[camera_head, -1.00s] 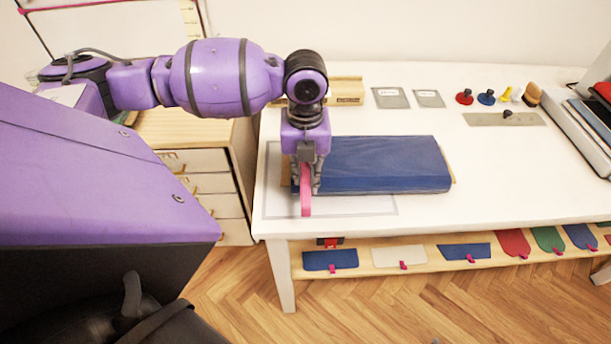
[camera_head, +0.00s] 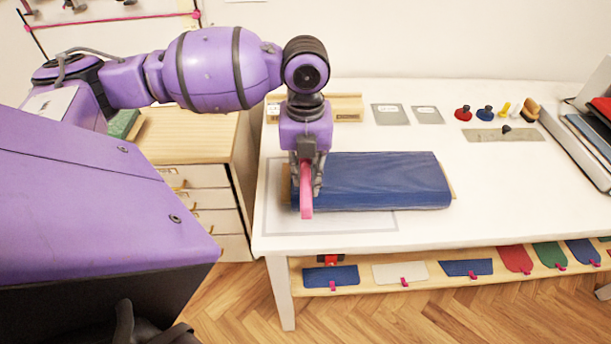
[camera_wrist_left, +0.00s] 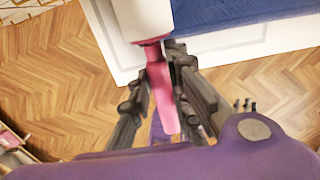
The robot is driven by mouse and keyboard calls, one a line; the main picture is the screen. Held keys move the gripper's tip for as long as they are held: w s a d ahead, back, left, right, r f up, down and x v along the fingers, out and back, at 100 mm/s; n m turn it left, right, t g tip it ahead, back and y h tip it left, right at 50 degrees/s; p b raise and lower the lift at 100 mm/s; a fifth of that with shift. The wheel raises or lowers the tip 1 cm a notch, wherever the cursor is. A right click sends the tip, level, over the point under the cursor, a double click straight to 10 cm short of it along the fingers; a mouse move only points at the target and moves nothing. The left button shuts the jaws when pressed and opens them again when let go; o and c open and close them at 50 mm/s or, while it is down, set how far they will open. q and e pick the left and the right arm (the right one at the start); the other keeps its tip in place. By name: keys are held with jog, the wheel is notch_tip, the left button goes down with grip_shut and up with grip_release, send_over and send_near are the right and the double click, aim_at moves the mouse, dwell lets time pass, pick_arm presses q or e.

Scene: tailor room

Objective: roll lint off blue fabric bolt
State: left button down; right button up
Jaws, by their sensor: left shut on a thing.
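The blue fabric bolt (camera_head: 385,182) lies flat on the white table, long side running left to right. It also shows at the top right of the left wrist view (camera_wrist_left: 225,10). My left gripper (camera_head: 306,190) is over the bolt's left end, pointing down. It is shut on the pink handle of the lint roller (camera_head: 306,200). In the left wrist view, my left gripper (camera_wrist_left: 165,95) has its fingers around the handle (camera_wrist_left: 162,95), and the roller's white head (camera_wrist_left: 143,18) extends toward the table, beside the bolt. Whether the head touches the bolt is hidden. My right gripper is not in view.
The white table (camera_head: 500,180) has free room right of the bolt. A wooden tray (camera_head: 340,107), grey cards (camera_head: 390,114) and several small tools stand at the back. A wooden drawer unit (camera_head: 205,190) stands left. Fabric swatches (camera_head: 400,272) hang along the front shelf.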

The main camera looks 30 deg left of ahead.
aim_at(306, 214)
pick_arm(q)
jog(key=shift+s+d, duration=0.9)
jog(key=shift+s, duration=0.5)
jog(key=shift+s+d, duration=0.95)
jog(key=shift+s, duration=0.45)
jog(key=shift+s+d, duration=0.9)
jog(key=shift+s, duration=0.5)
